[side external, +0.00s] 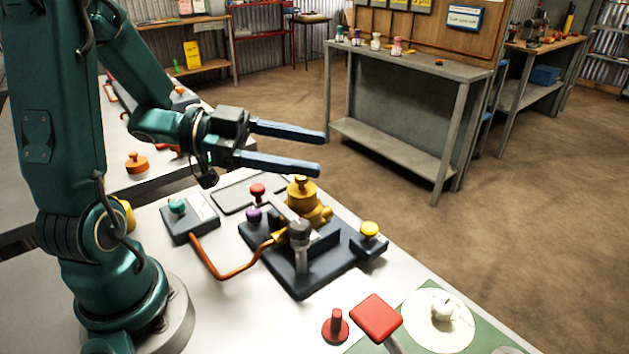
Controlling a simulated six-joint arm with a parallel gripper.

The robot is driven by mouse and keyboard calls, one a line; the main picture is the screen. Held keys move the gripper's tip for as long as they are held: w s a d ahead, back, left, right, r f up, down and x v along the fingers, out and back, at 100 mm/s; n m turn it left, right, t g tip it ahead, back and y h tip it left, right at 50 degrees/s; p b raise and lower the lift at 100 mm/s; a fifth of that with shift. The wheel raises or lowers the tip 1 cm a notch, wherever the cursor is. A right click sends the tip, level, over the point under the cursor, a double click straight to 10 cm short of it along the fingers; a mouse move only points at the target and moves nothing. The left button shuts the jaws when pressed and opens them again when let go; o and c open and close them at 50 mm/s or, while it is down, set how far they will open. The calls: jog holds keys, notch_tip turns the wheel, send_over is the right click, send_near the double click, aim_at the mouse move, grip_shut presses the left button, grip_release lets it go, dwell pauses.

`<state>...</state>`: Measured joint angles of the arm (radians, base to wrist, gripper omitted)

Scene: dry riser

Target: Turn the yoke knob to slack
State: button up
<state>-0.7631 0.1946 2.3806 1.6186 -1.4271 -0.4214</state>
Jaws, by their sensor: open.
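A dark fixture (318,272) stands on the white bench, with a yellow valve-like body (301,190) and a grey upright post (300,245). It carries a red knob (257,191), a purple knob (254,215) and a yellow knob (370,230) at its right corner. A teal knob (177,206) sits on a separate grey box to the left. I cannot tell which one is the yoke knob, and no slack marking is readable. My gripper (320,153) is open and empty, above and behind the fixture, its two blue fingers pointing right, apart from every knob.
An orange pipe (212,262) bends from the grey box to the fixture. In front lie a red peg (335,326), a red square-headed tool (376,318) and a pale round plate (415,320) holding a white object (441,307).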

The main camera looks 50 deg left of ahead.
aim_at(311, 231)
jog(key=s+d+r+g+h, duration=0.1)
jog(key=s+r+h, duration=0.1)
jog(key=s+h, duration=0.15)
jog(key=f, duration=1.2)
jog(key=shift+s+d, duration=0.25)
jog(key=shift+d, duration=0.1)
jog(key=shift+x, duration=2.45)
jog(key=shift+f, duration=0.1)
grip_shut()
jog(key=shift+w+a+n+t+y, duration=0.15)
jog(key=shift+n+t+y, duration=0.55)
jog(key=shift+t+y, duration=0.15)
jog(key=shift+w+a+n+t+y, duration=0.1)
jog(key=shift+a+n+t+y, duration=0.05)
jog(key=shift+n+t+y, duration=0.7)
grip_release()
jog(key=shift+m, duration=0.25)
